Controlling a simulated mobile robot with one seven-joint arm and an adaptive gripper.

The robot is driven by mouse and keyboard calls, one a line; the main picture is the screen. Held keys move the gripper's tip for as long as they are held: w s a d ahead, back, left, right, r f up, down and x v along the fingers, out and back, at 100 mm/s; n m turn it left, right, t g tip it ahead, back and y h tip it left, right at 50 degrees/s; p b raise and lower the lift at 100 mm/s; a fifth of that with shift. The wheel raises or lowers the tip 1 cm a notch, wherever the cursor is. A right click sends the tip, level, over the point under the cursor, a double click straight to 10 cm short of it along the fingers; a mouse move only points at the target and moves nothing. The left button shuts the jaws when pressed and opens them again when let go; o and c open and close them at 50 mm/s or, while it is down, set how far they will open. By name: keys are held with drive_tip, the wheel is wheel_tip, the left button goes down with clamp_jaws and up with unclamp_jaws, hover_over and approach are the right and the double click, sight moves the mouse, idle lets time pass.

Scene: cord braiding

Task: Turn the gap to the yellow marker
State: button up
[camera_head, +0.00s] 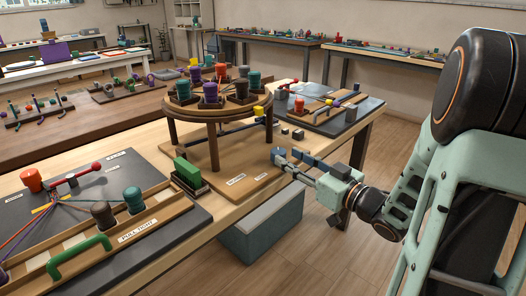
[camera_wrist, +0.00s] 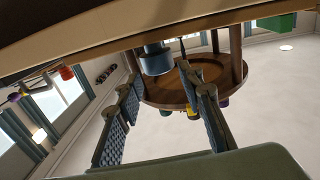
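The round wooden braiding stand (camera_head: 220,112) stands on its legs, with purple, teal, brown and red spools on its top. A small yellow piece (camera_head: 194,62) shows at the top's far edge, and another yellow piece (camera_head: 259,111) hangs at its right edge. I cannot tell which is the marker, nor where the gap lies. My gripper (camera_head: 292,160) is low, to the right of the stand and apart from its top. Its fingers (camera_wrist: 160,85) are apart in the wrist view. A blue-grey cylinder (camera_wrist: 153,59) shows near and between the tips; contact is unclear.
A green block (camera_head: 187,170) stands left of the stand's legs. Small dark blocks (camera_head: 292,133) lie on the board at right. A grey mat with a green handle (camera_head: 80,256) is at front left. A grey bin (camera_head: 262,232) stands below the table edge.

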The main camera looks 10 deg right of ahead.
sight(266, 156)
drive_tip(key=b+x, duration=0.2)
drive_tip(key=x, duration=0.8)
drive_tip(key=shift+w+a, duration=0.1)
drive_tip(key=shift+w, duration=0.15)
drive_tip(key=shift+f, duration=0.1)
clamp_jaws()
